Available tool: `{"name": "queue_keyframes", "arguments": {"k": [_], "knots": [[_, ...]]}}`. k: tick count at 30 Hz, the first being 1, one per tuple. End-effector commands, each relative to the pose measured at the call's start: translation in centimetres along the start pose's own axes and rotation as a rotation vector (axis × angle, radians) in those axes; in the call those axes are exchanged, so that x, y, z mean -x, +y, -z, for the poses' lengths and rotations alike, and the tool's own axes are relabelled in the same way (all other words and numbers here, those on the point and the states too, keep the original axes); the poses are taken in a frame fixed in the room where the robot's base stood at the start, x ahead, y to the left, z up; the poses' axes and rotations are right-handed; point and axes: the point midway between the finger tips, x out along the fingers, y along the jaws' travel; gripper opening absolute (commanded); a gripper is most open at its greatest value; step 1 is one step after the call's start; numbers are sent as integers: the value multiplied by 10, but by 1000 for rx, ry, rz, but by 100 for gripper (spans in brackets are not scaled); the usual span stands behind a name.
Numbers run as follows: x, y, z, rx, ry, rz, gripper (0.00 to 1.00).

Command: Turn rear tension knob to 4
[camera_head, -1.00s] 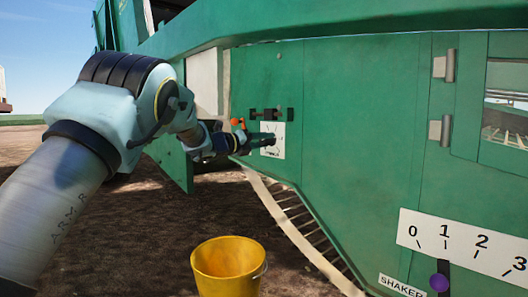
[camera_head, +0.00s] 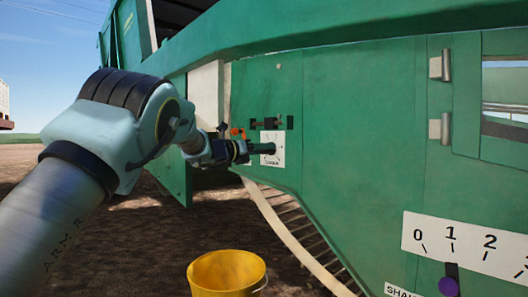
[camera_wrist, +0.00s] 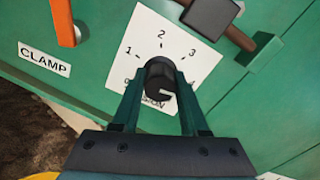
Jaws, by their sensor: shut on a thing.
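The tension knob (camera_wrist: 160,72) is black and round and sits on a white dial plate (camera_wrist: 205,58) in the wrist view. The numbers 1, 2 and 3 show around it; the 4 is partly covered at the right finger. A white mark shows low on the knob, but which number it points to is unclear. My gripper (camera_wrist: 159,84) is shut on the knob, one finger on each side. The plate looks tilted in this view. In the head view, my gripper (camera_head: 258,149) reaches the dial plate (camera_head: 278,157) on the green machine wall; the knob is largely hidden there.
An orange clamp lever (camera_wrist: 63,22) with a CLAMP label (camera_wrist: 44,58) is left of the dial. A dark bracket (camera_wrist: 225,20) lies close above it. A yellow bucket (camera_head: 226,270) stands on the soil. A shaker scale (camera_head: 465,245) with a purple knob (camera_head: 449,286) is at right.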

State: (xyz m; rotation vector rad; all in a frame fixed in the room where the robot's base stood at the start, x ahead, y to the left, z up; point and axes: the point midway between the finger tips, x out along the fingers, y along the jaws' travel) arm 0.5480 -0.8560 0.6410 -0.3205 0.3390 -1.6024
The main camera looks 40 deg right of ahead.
Motion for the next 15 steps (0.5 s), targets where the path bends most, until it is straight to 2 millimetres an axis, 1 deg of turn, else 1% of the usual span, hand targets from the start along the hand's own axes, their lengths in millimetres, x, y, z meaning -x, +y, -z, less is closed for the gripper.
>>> {"name": "queue_keyframes", "arguments": {"k": [5, 6, 13, 15], "knots": [[0, 1, 2, 1, 4, -1, 0], [0, 1, 2, 1, 4, -1, 47], [0, 1, 1, 1, 2, -1, 73], [0, 0, 1, 1, 1, 0, 74]]}}
